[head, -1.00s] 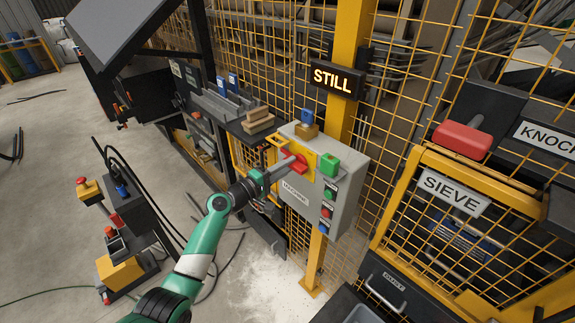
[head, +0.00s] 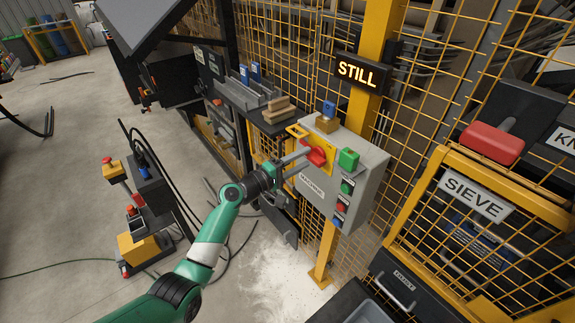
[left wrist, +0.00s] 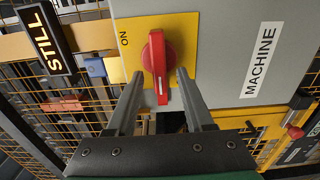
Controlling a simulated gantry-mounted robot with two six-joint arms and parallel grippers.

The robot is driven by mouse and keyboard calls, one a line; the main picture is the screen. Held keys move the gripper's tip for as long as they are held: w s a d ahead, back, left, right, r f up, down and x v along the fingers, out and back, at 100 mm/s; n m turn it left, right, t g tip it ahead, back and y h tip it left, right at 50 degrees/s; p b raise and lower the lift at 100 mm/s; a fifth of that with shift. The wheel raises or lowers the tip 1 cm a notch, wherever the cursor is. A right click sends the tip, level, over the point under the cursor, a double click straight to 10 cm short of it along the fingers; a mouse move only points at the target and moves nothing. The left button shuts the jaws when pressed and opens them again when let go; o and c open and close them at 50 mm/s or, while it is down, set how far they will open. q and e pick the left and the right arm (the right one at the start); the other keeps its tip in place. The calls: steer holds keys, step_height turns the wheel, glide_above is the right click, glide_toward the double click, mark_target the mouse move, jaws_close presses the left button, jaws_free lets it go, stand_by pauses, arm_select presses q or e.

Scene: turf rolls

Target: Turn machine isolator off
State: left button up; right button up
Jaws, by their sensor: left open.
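The machine isolator is a red rotary handle (head: 315,153) on a yellow plate (head: 326,169), on the front of a grey control box (head: 372,180). My left gripper (head: 304,152) is open, with its fingers pointing at the handle. In the left wrist view the red handle (left wrist: 155,60) stands lengthwise in the picture, with a white mark at its lower end. The word ON is on the plate (left wrist: 183,28) to its left. The left gripper's fingertips (left wrist: 160,73) are on either side of the handle's lower part; contact cannot be told. My right gripper is not in view.
Green, red and blue buttons (head: 340,207) line the box's right side. A lit STILL sign (head: 357,72) hangs above. Yellow mesh fencing (head: 420,60) stands behind. A SIEVE guard (head: 475,198) is at right, and a pedestal with a red button (head: 110,165) at left.

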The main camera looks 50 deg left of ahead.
arm_select(q)
steer(key=s+p, duration=0.2)
steer(key=s, duration=0.8)
steer(key=shift+a, duration=0.3)
